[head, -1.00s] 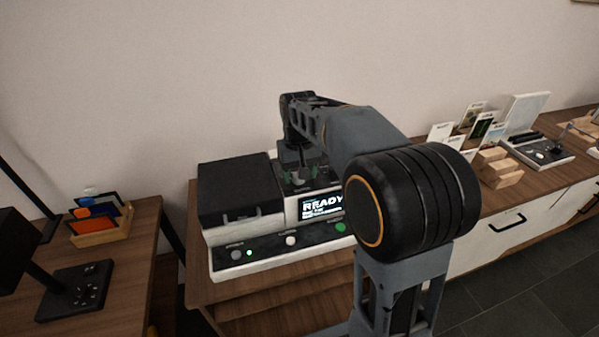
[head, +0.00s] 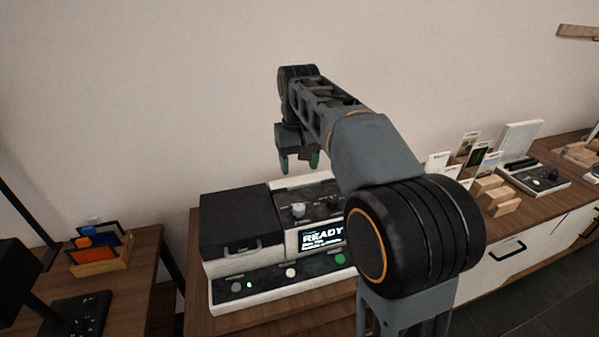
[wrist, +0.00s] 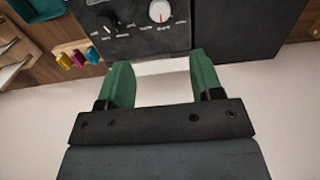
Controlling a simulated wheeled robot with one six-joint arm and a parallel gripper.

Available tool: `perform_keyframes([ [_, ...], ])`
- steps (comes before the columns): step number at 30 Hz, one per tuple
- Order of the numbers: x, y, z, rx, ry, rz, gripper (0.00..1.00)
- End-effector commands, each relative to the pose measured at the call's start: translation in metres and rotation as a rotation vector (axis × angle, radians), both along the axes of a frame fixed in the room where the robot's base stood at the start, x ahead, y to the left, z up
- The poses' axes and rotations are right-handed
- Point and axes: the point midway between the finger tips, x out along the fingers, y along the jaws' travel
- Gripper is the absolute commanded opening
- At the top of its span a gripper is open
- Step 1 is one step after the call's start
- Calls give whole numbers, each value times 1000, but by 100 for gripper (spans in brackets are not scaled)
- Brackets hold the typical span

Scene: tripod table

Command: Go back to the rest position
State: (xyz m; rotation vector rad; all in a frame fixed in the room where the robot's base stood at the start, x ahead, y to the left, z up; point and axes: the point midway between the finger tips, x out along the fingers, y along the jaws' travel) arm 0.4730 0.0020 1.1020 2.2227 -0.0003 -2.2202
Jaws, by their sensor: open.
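My gripper (head: 300,163) is raised above the machine with the READY screen (head: 322,236), in front of the pale wall. Its green fingers point down, open and empty, and touch nothing. The machine's dark panel (wrist: 140,30) lies beyond the fingertips there, with a dark knob and a white knob with a red mark.
The machine has a black lidded box (head: 240,222) on its left. A rack of dark and orange cards (head: 98,262) stands on the left table. Wooden blocks (head: 497,198) and upright cards stand on the right cabinet. The space around my raised gripper is clear.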

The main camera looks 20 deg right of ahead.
Motion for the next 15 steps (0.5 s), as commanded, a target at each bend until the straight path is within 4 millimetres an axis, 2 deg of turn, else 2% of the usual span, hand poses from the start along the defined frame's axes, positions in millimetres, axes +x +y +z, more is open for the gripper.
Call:
perform_keyframes([
  [15, 3, 0, 5, 0, -18, 0, 60],
])
